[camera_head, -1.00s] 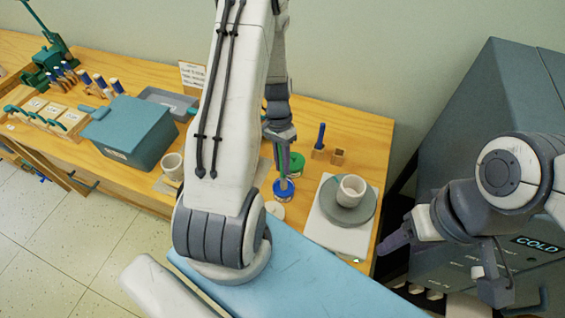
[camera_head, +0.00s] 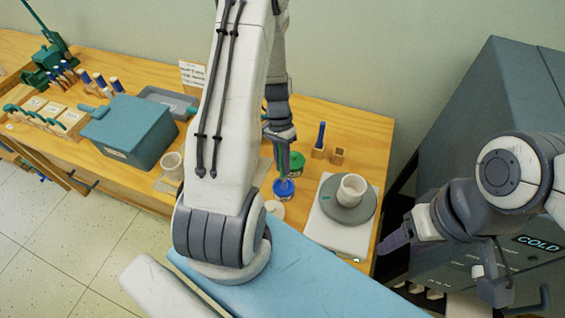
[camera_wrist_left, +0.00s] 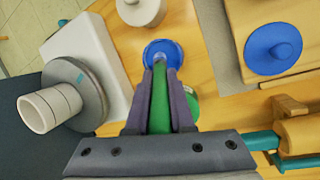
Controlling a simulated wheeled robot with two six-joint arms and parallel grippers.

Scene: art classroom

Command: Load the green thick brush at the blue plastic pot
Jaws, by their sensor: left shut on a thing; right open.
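My left gripper (camera_head: 282,160) is shut on the green thick brush (camera_wrist_left: 160,100), which shows between the fingers in the left wrist view. The brush points at the blue plastic pot (camera_head: 284,192), and its lower end overlaps the pot (camera_wrist_left: 160,49) in the wrist view. I cannot tell whether the tip touches the paint or is above it. A green pot (camera_head: 297,162) stands just behind the blue one, and its side (camera_wrist_left: 193,105) shows partly behind the right finger. My right gripper (camera_head: 395,240) is open and empty, off the table's right edge.
A grey turntable (camera_head: 349,211) with a white cup (camera_head: 351,189) stands to the right on a white slab. Wooden holders (camera_head: 338,156), one with a blue-handled tool, stand behind. A teal box (camera_head: 130,130) and a cup (camera_head: 173,166) are to the left. A dark cabinet is at right.

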